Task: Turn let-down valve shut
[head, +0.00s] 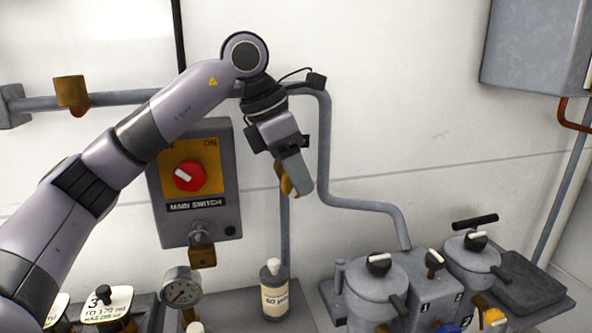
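I cannot tell for sure which fitting is the let-down valve. A brass-yellow piece (286,186) shows just behind and left of my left gripper (299,188), by the vertical pipe (285,230). My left gripper points down in front of the wall; I see its fingers from the side, so their gap is hidden. I cannot tell whether it touches the brass-yellow piece. Other brass fittings are one (72,91) on the horizontal pipe and one (203,252) under the switch box, above a round gauge (181,287). My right gripper is out of view.
The main switch box (190,225) with a red knob (189,176) is left of my gripper. A labelled bottle (274,291) stands below. Two lidded pots (371,282) (470,252) are at lower right. A grey cabinet (535,45) hangs upper right. Open wall lies between.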

